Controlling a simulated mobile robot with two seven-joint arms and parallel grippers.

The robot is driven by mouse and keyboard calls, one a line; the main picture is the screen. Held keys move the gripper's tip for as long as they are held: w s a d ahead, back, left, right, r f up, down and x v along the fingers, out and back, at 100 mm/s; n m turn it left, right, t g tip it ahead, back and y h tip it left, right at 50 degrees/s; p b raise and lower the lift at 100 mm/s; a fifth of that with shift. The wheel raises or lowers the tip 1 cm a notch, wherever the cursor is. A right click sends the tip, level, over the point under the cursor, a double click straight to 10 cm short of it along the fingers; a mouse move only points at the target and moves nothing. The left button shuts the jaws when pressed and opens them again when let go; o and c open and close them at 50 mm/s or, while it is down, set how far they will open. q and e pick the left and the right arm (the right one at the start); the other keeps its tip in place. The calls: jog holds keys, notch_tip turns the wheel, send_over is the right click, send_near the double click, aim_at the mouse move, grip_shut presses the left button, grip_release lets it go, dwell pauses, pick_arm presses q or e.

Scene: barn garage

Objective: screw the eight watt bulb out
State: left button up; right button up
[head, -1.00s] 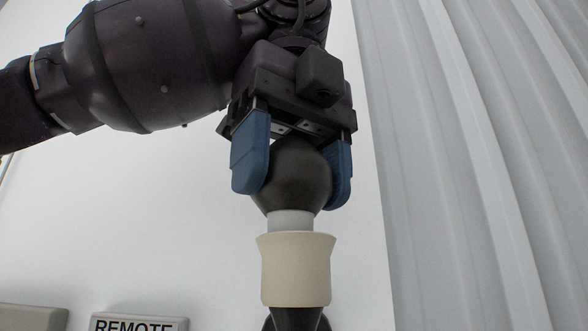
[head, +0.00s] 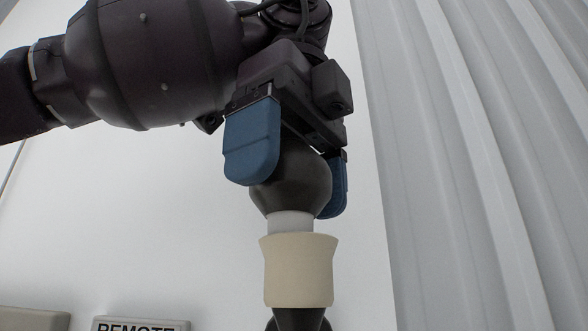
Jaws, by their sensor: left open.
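The dark round bulb (head: 296,187) stands upright, its pale neck (head: 291,223) in the cream socket (head: 299,270). My left gripper (head: 290,168) comes down from above with its two blue fingers around the bulb's upper part. The near finger is at the front left and hides part of the bulb; the far finger shows behind the bulb at the right. The jaws are open, and I cannot tell whether either finger touches the glass. My right gripper is not in view.
The socket sits on a dark stand (head: 298,319) at the bottom edge. A box labelled REMOTE (head: 140,324) and another beige box (head: 35,320) are at the lower left. A pale wall (head: 130,220) and white corrugated panel (head: 470,170) stand behind.

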pick_arm(q)
jog(key=m+p, duration=0.1)
jog(key=m, duration=0.2)
jog(key=shift+r+m+p, duration=0.1)
jog(key=shift+m+p, duration=0.2)
jog(key=shift+p, duration=0.1)
jog(key=m+p, duration=0.2)
jog(key=m, duration=0.6)
jog(key=shift+m, duration=0.3)
jog(key=m, duration=0.5)
jog(key=shift+m, duration=0.4)
jog(key=c, duration=0.7)
jog(key=shift+c, duration=0.2)
